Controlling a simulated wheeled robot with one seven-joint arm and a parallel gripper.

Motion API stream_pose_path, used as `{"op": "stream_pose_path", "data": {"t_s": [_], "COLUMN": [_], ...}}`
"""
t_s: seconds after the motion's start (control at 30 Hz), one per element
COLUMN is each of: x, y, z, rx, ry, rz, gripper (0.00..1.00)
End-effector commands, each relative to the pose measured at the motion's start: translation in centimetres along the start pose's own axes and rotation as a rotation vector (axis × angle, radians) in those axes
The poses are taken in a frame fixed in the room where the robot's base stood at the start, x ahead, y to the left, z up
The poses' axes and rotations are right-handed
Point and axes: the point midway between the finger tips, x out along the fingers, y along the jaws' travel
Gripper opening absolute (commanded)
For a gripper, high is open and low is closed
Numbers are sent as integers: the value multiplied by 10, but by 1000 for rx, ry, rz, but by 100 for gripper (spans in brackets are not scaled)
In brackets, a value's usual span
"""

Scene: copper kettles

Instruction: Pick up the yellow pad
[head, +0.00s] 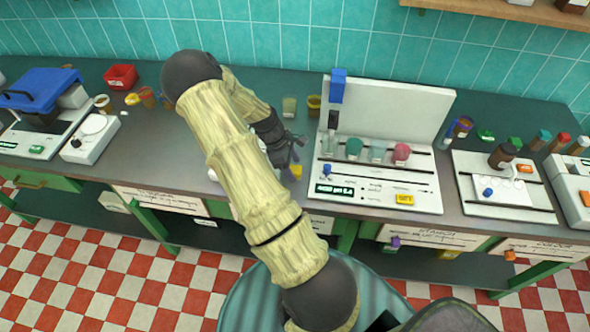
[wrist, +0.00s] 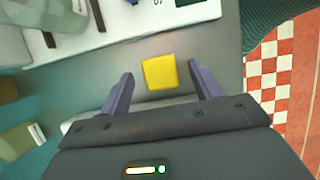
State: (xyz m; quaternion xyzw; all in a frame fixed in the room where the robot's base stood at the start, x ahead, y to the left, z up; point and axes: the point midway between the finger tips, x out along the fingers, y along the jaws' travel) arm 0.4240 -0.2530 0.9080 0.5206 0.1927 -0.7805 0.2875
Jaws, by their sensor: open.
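The yellow pad (wrist: 159,72) is a small square block with rounded corners, lying on the grey counter. In the head view the pad (head: 296,171) shows at the left of the white apparatus, near the counter's front edge. My gripper (wrist: 160,76) is open, with one finger on each side of the pad in the wrist view. Gaps show between the pad and both fingers, and nothing is held. How high the fingers are above the counter is hard to tell. In the head view my gripper (head: 291,150) shows just behind the pad, partly hidden by my arm.
The white apparatus (head: 335,178) with coloured knobs stands right of the pad. A white object (head: 213,175) is partly hidden behind my arm on the left. A pale block (head: 289,107) and a brown jar (head: 314,105) stand farther back. The counter (wrist: 222,50) ends near the pad, above red-and-white tiles.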

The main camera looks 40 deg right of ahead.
Motion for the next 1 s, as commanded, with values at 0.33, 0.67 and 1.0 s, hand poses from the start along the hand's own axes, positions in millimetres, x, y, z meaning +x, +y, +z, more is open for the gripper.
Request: {"op": "stream_pose_path", "data": {"t_s": [0.33,0.67,1.0], "x": [6,6,6], "y": [0,0,0], "z": [0,0,0], "rx": [1,1,1], "ry": [1,0,0], "rz": [2,1,1], "gripper": [64,50,16]}}
